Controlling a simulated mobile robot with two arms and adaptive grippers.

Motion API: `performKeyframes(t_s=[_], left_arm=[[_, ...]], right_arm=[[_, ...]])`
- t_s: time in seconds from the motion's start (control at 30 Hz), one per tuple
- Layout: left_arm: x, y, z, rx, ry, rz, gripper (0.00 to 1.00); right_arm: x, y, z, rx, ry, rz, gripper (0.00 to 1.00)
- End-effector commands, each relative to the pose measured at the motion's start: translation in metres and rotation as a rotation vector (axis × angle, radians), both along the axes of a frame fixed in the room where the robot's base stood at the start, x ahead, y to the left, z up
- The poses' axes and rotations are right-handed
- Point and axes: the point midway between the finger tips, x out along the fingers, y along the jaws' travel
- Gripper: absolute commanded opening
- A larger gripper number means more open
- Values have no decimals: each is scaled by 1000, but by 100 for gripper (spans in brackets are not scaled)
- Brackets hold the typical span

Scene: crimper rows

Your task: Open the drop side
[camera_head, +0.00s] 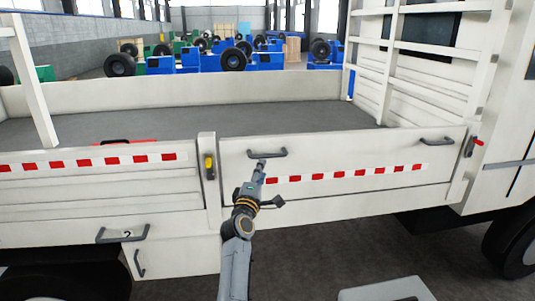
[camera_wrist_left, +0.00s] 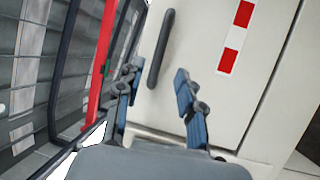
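The drop side (camera_head: 340,190) is a white truck side panel with a red and white strip, standing upright and closed. A dark handle (camera_head: 267,153) is at its upper left and another handle (camera_head: 437,141) at its upper right. A yellow latch (camera_head: 209,166) is on the left post, and a red-tipped latch (camera_head: 473,144) is at the right end. My left gripper (camera_head: 260,167) is just below the left handle. In the wrist view the left gripper (camera_wrist_left: 155,92) is open, with the handle (camera_wrist_left: 161,48) ahead between its fingers, apart from them. My right gripper is not in view.
The grey truck bed (camera_head: 250,115) lies behind the panel, with a red item (camera_head: 125,141) in it. A neighbouring side panel (camera_head: 70,185) is at the left.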

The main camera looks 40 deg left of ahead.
Motion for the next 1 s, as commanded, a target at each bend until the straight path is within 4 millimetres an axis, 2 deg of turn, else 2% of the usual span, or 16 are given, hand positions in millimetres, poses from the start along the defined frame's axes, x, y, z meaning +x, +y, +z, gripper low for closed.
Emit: performKeyframes(t_s=[0.2,0.5,0.97,1.0], left_arm=[[36,20,9,1,2,-1,37],[70,38,14,3,2,0,37],[78,42,15,2,2,1,37],[78,42,15,2,2,1,29]], right_arm=[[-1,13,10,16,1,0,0],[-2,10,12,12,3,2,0],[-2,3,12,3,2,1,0],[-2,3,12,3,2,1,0]])
